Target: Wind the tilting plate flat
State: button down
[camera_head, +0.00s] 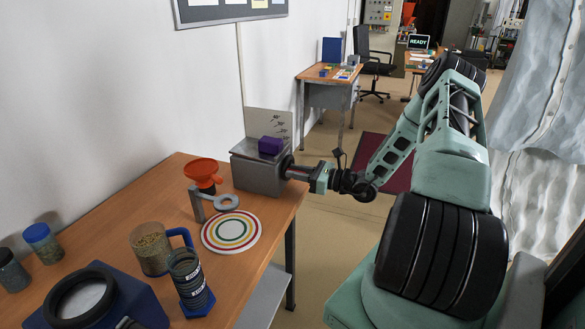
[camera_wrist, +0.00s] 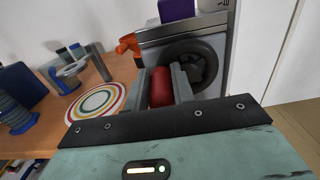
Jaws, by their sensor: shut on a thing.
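A grey metal box (camera_head: 258,177) stands at the far right end of the wooden table. A grey plate (camera_head: 243,150) lies on its top and bears a purple block (camera_head: 270,145). The plate's edge (camera_wrist: 180,31) and the purple block (camera_wrist: 177,9) also show in the wrist view; I cannot tell its exact tilt. A dark handwheel (camera_wrist: 203,62) with a red handle (camera_wrist: 161,87) is on the box's side. My gripper (camera_head: 306,173) is shut on the red handle, a finger on each side. The handle's far end is hidden in the head view.
An orange funnel (camera_head: 203,172), a grey ring stand (camera_head: 226,202), a striped round mat (camera_head: 231,232), a jar with a blue handle (camera_head: 151,248) and a spring-like blue-based stack (camera_head: 189,282) stand left of the box. Open floor lies right of the table.

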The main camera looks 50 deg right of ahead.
jog(key=shift+w+d+r+p, duration=0.25)
jog(key=shift+d+r+p, duration=0.4)
jog(key=shift+r, duration=0.35)
jog(key=shift+f, duration=0.2)
jog(key=shift+d, duration=0.1)
jog(key=shift+d+r, duration=0.2)
jog(key=c, duration=1.3)
grip_release()
jog(key=shift+w+f, duration=0.1)
jog(key=shift+f, duration=0.05)
jog(key=shift+p+v, duration=0.9)
jog(key=shift+v, duration=2.6)
